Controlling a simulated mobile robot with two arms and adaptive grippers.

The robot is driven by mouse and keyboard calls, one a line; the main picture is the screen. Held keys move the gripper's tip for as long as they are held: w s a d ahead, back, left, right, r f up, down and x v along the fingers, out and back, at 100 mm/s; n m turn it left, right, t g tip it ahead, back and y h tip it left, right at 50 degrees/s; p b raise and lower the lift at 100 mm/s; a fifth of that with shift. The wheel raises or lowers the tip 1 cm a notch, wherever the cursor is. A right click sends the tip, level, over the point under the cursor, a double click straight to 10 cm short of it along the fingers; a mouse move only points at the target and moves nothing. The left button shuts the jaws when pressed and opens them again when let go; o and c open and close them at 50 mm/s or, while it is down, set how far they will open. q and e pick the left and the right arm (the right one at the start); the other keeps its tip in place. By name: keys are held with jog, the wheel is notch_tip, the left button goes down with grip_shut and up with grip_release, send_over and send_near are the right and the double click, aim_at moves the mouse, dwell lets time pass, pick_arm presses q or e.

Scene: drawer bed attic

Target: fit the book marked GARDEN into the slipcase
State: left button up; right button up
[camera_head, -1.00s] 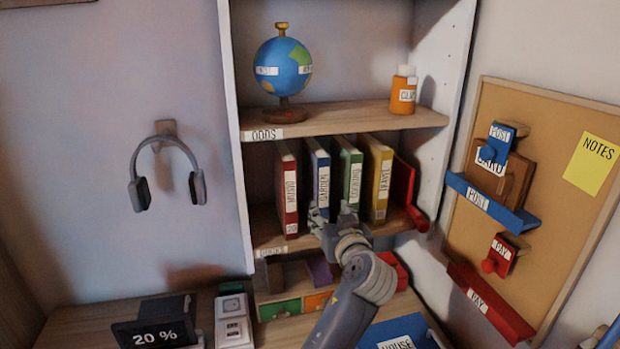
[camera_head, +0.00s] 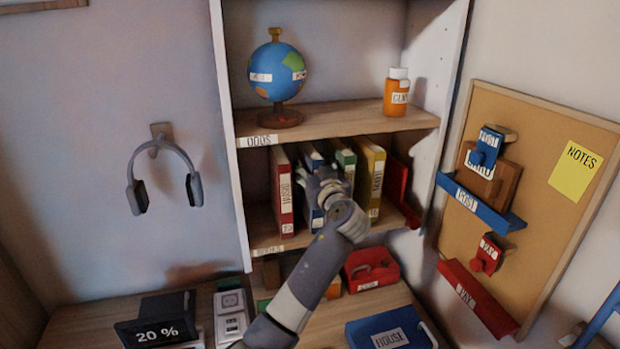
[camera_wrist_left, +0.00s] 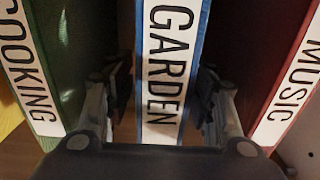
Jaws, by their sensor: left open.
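The GARDEN book is blue with a white spine label. It stands upright on the middle shelf, mostly behind my left gripper in the head view (camera_head: 312,158) and in the centre of the left wrist view (camera_wrist_left: 167,70). My left gripper (camera_head: 322,185) is at the book's spine. In the left wrist view its fingers (camera_wrist_left: 162,85) are open, one on each side of the book; whether they touch it I cannot tell. I cannot make out a slipcase in either view. My right gripper is not in view.
The red MUSIC book (camera_head: 284,195) and green COOKING book (camera_head: 346,160) flank GARDEN closely. A yellow book (camera_head: 370,180) and a red piece (camera_head: 398,185) stand farther right. The ODDS shelf (camera_head: 345,120) is above. A red caddy (camera_head: 371,270) and blue HOUSE tray (camera_head: 390,335) lie below.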

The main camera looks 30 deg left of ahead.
pick_arm(q)
jog(key=shift+x, duration=1.05)
jog(key=c, duration=0.3)
grip_shut()
jog(key=shift+r, duration=0.15)
